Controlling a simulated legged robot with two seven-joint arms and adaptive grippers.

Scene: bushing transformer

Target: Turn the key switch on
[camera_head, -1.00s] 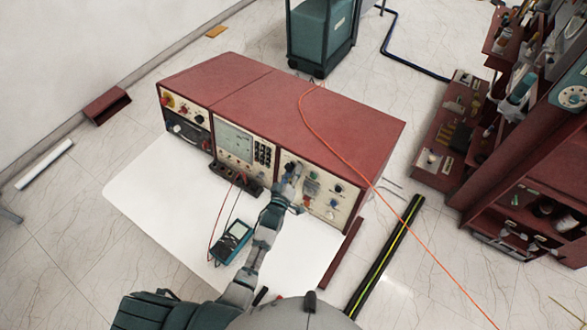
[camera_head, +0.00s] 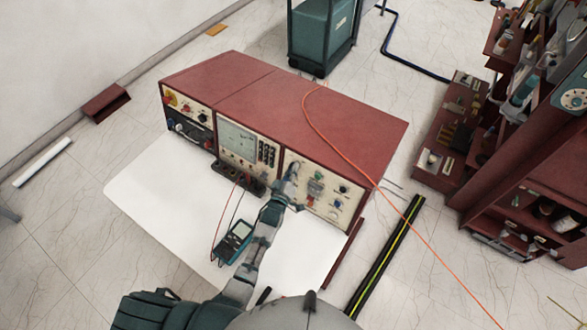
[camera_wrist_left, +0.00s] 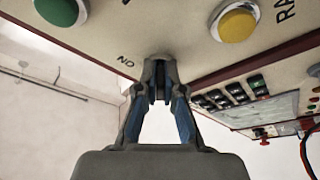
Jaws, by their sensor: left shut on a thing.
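The red cabinet (camera_head: 330,125) has a cream control panel (camera_head: 340,207) at its right end. My left gripper (camera_head: 292,172) reaches this panel near its upper left part. In the left wrist view, my left gripper's fingertips (camera_wrist_left: 160,72) come together against the panel, shut on the small key switch (camera_wrist_left: 158,58). The fingers hide most of it, so its turned angle cannot be told. A green button (camera_wrist_left: 62,8) and a yellow button (camera_wrist_left: 235,22) sit on the panel to either side. My right gripper is not in view.
A teal handheld meter (camera_head: 234,243) with leads lies on the white work surface (camera_head: 160,200). A thin orange cable (camera_head: 312,125) crosses the cabinet top and runs to the floor. Shelves (camera_head: 520,160) stand at the right. A black-yellow strip (camera_head: 386,255) lies on the floor.

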